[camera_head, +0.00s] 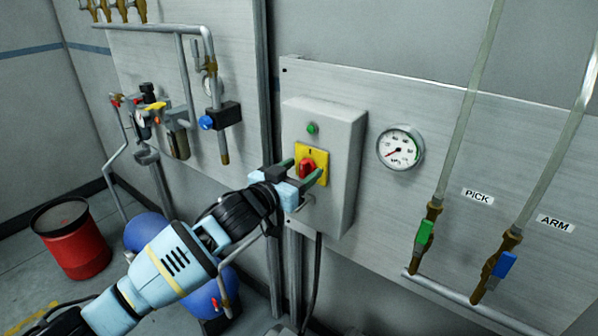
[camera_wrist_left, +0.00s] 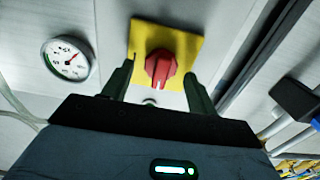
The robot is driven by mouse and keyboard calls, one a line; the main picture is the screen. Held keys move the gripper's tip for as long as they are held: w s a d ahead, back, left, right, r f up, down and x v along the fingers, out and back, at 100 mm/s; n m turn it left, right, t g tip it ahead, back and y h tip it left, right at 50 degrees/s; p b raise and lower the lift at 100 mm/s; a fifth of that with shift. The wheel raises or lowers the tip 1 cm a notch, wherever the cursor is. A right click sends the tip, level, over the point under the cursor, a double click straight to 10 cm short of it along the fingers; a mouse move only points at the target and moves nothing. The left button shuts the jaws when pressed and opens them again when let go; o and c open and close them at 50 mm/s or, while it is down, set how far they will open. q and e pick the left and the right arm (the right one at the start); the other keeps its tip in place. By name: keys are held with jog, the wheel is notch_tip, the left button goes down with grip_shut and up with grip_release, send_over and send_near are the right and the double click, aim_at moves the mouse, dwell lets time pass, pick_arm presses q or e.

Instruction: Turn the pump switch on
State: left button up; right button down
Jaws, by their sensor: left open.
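The pump switch is a red rotary knob (camera_head: 307,167) on a yellow square plate (camera_head: 318,155), on the front of a grey box (camera_head: 335,125) mounted on the wall panel. My left gripper (camera_head: 299,170) is at the switch, its two dark fingers open on either side of the knob. In the left wrist view the red knob (camera_wrist_left: 160,68) shows between and beyond the open fingertips (camera_wrist_left: 160,75), with a gap on both sides. I cannot tell whether the fingertips touch the yellow plate (camera_wrist_left: 185,45). My right gripper is not in view.
A green lamp (camera_head: 312,128) sits above the switch. A round gauge (camera_head: 400,147) is right of the box. Pipes with a green valve handle (camera_head: 425,232) and a blue one (camera_head: 504,265) stand farther right. Pipework with a blue knob (camera_head: 206,122) is at left, above a red bin (camera_head: 75,240).

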pick_arm(q)
jog(key=c, duration=1)
jog(key=shift+o, duration=0.2)
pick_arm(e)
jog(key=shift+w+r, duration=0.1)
pick_arm(q)
jog(key=shift+r+m+p, duration=0.1)
jog(key=shift+m+p, duration=0.55)
jog(key=shift+m, duration=0.85)
jog(key=m, duration=0.2)
jog(key=shift+m+p, duration=0.4)
jog(key=m, duration=0.4)
jog(key=shift+s+d+f+p, duration=0.1)
jog(key=shift+f+p, duration=0.1)
jog(key=shift+p, duration=0.1)
jog(key=m, duration=0.4)
jog(key=shift+f, duration=0.1)
jog(key=shift+f+m, duration=0.1)
jog(key=shift+m, duration=2)
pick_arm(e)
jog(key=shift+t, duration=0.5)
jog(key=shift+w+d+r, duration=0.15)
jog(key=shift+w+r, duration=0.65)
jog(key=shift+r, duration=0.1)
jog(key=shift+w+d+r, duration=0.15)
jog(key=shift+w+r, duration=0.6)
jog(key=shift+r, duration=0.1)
